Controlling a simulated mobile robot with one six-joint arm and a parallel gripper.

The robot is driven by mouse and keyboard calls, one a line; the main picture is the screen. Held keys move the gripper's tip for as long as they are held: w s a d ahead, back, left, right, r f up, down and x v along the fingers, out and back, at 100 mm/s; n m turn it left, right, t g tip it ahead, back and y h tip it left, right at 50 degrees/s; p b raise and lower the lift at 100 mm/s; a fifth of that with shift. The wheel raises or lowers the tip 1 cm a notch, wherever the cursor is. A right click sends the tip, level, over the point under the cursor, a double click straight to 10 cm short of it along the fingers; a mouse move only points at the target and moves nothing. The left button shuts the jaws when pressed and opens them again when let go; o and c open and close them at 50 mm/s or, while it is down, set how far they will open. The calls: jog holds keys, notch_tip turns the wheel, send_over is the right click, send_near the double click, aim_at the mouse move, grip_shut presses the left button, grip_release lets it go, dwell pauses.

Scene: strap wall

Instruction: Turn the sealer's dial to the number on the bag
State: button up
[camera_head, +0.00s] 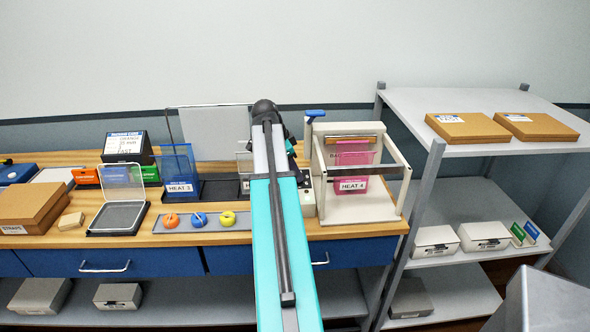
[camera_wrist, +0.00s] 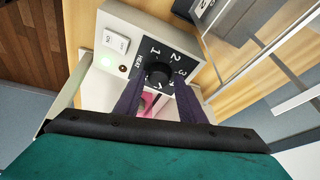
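The sealer (camera_head: 402,185) is a cream frame at the right end of the bench. A pink bag (camera_head: 350,160) hangs in it, with a label (camera_head: 353,186) reading HEAT 4. In the wrist view the sealer's black HEAT panel shows 1, 2 and 3 around a round black dial (camera_wrist: 158,75); the lower numbers are partly hidden by my fingers. I cannot make out where the dial points. My gripper (camera_wrist: 157,84) has its two dark fingers apart, one either side of the dial; I see no clear contact. In the head view my arm hides the gripper and dial.
A white switch (camera_wrist: 116,43) and a small green light sit left of the dial. A blue bag (camera_head: 177,165) labelled HEAT 3 stands on the bench. Orange, blue and yellow rolls lie on a grey strip (camera_head: 213,231). A grey shelf (camera_head: 440,95) stands at right.

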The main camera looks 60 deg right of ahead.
jog(key=shift+s+d+f, duration=0.1)
jog(key=shift+f, duration=0.25)
jog(key=c, duration=0.8)
jog(key=shift+o, duration=0.2)
jog(key=shift+n, duration=0.3)
